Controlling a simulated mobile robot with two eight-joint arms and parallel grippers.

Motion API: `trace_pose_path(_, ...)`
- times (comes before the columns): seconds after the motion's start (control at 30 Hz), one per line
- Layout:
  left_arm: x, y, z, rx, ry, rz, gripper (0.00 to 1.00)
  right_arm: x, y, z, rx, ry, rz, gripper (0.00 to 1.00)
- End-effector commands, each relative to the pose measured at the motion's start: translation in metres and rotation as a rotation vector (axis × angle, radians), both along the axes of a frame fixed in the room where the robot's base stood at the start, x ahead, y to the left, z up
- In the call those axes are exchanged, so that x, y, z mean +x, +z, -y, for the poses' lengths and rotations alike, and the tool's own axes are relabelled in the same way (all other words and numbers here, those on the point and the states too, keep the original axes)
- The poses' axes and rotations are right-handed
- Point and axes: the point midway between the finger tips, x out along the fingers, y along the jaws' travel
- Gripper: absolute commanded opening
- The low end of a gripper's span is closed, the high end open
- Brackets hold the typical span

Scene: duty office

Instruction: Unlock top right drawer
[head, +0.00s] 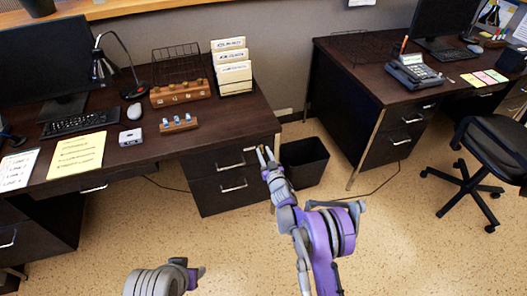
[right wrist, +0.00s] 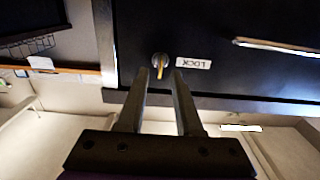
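The top right drawer (head: 208,163) of the near dark desk is closed, with a silver handle (head: 231,164). In the right wrist view, its dark front shows upside down with a handle (right wrist: 275,45), a white LOCK label (right wrist: 194,63) and a small round lock with a yellowish key or tab (right wrist: 159,63). My right gripper (head: 267,155) is at the desk's right front corner. Its fingers (right wrist: 160,82) are parted, with the lock between or just beyond their tips; contact cannot be told. My left gripper (head: 196,274) is low at the bottom, away from the desk; its fingers are unclear.
A black bin (head: 304,161) stands just right of the drawers. A lower drawer (head: 235,190) is below. The desk top holds a monitor, lamp, keyboard and file holder (head: 233,72). A second desk (head: 345,67) and an office chair (head: 493,150) are at the right. The front floor is clear.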

Motion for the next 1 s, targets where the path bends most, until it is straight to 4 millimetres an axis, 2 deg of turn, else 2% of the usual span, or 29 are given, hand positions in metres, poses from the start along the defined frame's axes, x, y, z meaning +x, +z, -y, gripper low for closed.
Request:
trace_pose_path(0.13,0.0000,0.0005,0.0000,0.000,0.000,0.000,0.50,0.0084,-0.0001,-0.0028,0.000,0.000,0.000,0.34)
trace_pose_path(0.4,0.0000,0.0004,0.0000,0.000,0.000,0.000,0.50,0.0093,0.0000,-0.0030,0.000,0.000,0.000,0.34)
trace_pose_path(0.6,0.0000,0.0004,0.0000,0.000,0.000,0.000,0.50,0.0092,0.0000,-0.0028,0.000,0.000,0.000,0.00)
trace_pose_path(1.0,0.0000,0.0005,0.0000,0.000,0.000,0.000,0.50,0.0091,0.0001,-0.0027,0.000,0.000,0.000,0.00)
